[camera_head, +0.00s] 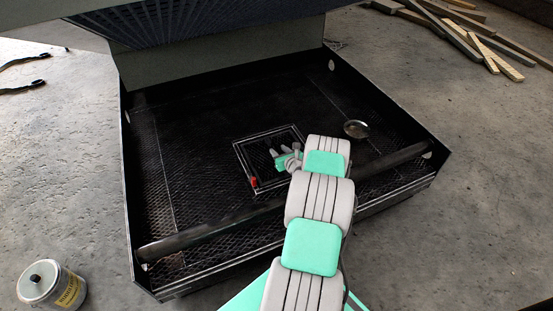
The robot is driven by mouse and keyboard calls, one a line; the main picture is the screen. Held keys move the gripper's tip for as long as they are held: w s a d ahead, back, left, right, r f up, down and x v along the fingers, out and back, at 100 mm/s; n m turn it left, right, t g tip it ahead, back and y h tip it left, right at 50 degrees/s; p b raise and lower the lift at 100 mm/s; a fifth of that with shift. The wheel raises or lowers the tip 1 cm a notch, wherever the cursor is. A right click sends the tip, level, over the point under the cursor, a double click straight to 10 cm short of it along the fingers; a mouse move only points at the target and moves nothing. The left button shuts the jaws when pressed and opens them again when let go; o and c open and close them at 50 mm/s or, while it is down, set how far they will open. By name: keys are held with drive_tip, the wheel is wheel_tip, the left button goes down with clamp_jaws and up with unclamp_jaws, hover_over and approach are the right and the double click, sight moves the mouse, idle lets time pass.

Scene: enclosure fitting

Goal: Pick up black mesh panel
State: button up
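A black mesh panel (245,151) with a thin light square border shows in the middle of the large black enclosure's floor. It appears to lie flat. My gripper (277,155) is over the right part of this square, and my wrist hides its right corner. The fingers are small and dark against the mesh, so I cannot tell whether they touch it or are open or shut. A small red piece (253,182) is at the panel's lower left edge.
The black enclosure (142,213) has raised walls, and a thick dark bar (210,232) crosses its front. A round shiny dish (356,129) sits inside at right. A raised lid (220,62) stands behind. A labelled can (50,287) is at lower left; wooden planks (465,40) lie at upper right.

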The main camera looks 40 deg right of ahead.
clamp_jaws()
idle(1.3)
drive_tip(key=shift+w+r, duration=0.1)
drive_tip(key=shift+r, duration=0.2)
